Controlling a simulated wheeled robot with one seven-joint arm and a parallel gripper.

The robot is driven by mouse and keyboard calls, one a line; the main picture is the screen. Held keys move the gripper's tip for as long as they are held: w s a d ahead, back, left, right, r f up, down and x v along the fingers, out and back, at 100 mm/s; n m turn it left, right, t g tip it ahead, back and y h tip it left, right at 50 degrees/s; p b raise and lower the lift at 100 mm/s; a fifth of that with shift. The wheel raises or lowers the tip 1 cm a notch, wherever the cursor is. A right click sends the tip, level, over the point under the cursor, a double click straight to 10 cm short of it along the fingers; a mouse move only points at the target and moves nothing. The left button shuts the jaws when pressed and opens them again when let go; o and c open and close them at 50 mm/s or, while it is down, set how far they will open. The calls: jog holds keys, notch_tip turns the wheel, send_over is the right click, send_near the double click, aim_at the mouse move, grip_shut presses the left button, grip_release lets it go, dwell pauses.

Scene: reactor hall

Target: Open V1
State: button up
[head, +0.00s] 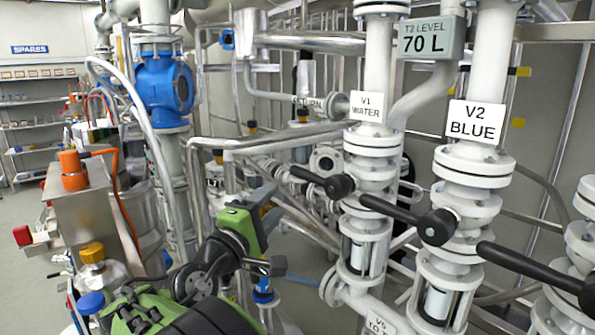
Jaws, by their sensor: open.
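The V1 valve stands on the white flanged pipe under the label "V1 WATER" (366,106). Its black lever handle (315,179) points left from a round hub, about crosswise to the upright pipe. My gripper (272,208), on the green and black arm, is open and empty. In the picture it is left of and a little below the lever's free end, apart from it. A sight glass (357,255) shows below the valve.
The V2 valve, under its label (473,121), has a similar black lever (405,217) close on the right. A third black lever (530,267) is farther right. Metal pipes (270,140) crowd behind my gripper. A display (431,38) reads "T2 LEVEL 70 L".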

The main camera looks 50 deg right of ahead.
aim_at(298, 176)
jog(key=p+x, duration=0.2)
jog(key=x, duration=1.1)
jog(key=shift+s, duration=0.1)
grip_shut()
